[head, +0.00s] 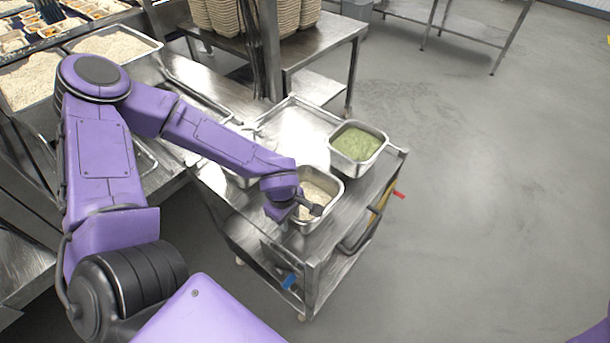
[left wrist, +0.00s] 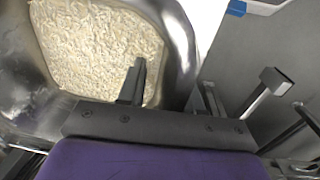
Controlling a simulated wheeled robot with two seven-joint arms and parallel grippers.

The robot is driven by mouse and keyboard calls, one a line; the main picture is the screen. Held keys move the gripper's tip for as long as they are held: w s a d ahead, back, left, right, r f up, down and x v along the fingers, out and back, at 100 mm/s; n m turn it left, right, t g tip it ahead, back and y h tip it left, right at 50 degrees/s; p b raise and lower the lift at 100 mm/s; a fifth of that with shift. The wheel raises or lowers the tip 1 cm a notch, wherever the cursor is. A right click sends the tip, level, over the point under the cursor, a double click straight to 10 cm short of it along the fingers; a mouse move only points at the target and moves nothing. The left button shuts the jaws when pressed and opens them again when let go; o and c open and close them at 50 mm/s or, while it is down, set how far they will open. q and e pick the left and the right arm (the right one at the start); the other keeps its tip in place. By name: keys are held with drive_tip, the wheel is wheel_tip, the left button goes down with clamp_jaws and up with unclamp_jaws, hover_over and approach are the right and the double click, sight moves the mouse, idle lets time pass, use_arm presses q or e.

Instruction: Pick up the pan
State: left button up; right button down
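A steel pan (head: 331,183) with pale rice in it stands on the steel cart (head: 365,200), near the cart's front edge. In the left wrist view the same pan (left wrist: 180,45) fills the upper left, and its rice (left wrist: 95,45) shows clearly. My left gripper (head: 312,207) is at the pan's near side. In the left wrist view, one finger is over the rice inside the pan and the other is outside, with the pan's wall between them. The fingers look apart, with a gap beside the wall. My right gripper is out of view.
A second steel pan with green food (head: 357,143) stands on the cart, behind and right of the rice pan. Large rice trays (head: 115,45) are on the counter at upper left. A table with stacked baskets (head: 295,15) stands behind. The floor at right is clear.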

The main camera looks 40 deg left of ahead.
use_arm(q)
drive_tip(key=shift+r, duration=0.15)
clamp_jaws()
idle(1.2)
